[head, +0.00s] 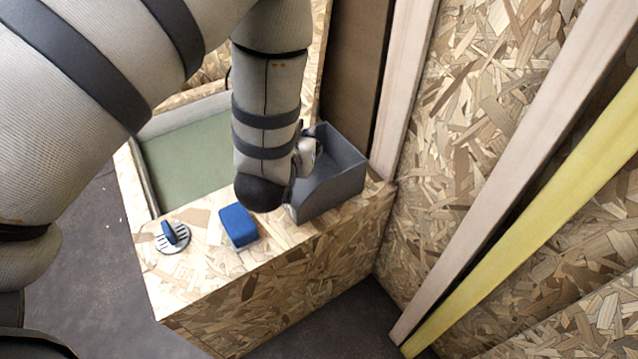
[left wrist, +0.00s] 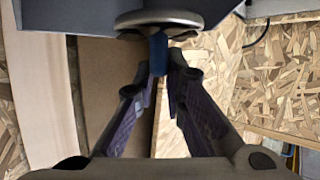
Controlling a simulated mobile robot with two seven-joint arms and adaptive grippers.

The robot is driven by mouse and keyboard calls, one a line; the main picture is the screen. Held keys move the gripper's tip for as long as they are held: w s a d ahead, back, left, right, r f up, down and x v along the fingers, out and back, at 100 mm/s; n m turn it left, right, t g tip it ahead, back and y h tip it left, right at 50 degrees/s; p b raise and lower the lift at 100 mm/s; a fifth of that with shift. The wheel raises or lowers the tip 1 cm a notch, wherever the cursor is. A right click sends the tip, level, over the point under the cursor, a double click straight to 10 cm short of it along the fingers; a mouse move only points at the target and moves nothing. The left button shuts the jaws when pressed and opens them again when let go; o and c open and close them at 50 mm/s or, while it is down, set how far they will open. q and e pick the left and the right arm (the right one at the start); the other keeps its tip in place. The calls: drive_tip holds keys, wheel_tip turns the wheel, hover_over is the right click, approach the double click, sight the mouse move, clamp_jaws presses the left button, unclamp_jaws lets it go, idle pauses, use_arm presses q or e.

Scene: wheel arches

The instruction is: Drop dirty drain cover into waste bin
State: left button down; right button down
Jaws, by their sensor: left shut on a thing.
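My left gripper (left wrist: 163,75) is shut on the blue handle of a round drain cover (left wrist: 157,18). In the left wrist view the cover's rim looks grey-brown and its face is mostly turned away. In the head view my arm hides most of the gripper and the held cover. The grey, open-topped waste bin (head: 345,178) stands at the right end of the wooden ledge, beside my left wrist. Its grey wall also shows in the left wrist view (left wrist: 55,15), close to the cover. Whether the cover is over the opening I cannot tell. My right gripper is not in view.
Another slotted drain cover with a blue handle (head: 173,238) lies on the ledge (head: 200,272) at the left. A blue block (head: 238,227) sits between it and the bin. A green-floored basin (head: 190,155) is behind. Wall studs (head: 405,80) rise on the right.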

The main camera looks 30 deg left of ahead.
use_arm(q)
drive_tip(key=c, duration=1.6)
unclamp_jaws()
drive_tip(key=v, duration=0.7)
drive_tip(key=shift+s+d, duration=0.15)
